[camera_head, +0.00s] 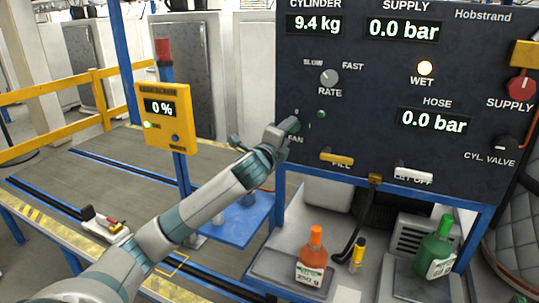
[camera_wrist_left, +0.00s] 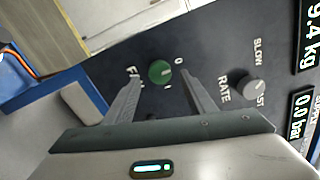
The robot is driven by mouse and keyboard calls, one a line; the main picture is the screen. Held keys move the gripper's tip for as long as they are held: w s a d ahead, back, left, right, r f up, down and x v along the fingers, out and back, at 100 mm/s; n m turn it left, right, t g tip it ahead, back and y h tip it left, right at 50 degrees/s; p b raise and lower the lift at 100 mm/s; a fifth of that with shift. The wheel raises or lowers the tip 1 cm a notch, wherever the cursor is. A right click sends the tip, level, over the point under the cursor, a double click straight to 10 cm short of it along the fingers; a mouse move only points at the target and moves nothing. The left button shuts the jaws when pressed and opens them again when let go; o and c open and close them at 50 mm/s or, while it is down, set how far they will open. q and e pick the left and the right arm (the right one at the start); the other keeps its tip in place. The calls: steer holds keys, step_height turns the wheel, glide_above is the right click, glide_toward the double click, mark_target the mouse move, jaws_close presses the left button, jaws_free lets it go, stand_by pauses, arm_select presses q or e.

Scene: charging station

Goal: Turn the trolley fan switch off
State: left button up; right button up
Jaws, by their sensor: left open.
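The fan switch is a round green knob (camera_wrist_left: 160,71) on the dark panel (camera_head: 450,75), with a "0" mark and the partly hidden word FAN beside it. In the head view my left gripper (camera_head: 288,129) is at the panel's lower left and covers most of the knob. In the left wrist view my left gripper (camera_wrist_left: 163,80) is open, with one finger to each side of the knob. Contact with the knob cannot be told. My right gripper does not show.
The rate knob (camera_head: 329,77) and a small green lamp (camera_head: 321,114) are close to the fan switch. A yellow handle (camera_head: 337,158) is below. Bottles, one orange (camera_head: 315,258) and one green (camera_head: 436,248), stand under the panel. A yellow meter box (camera_head: 164,118) is left.

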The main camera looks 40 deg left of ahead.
arm_select(q)
steer(key=b+v, duration=0.4)
steer(key=v, duration=0.9)
steer(key=shift+s, duration=0.25)
steer(key=shift+f, duration=0.1)
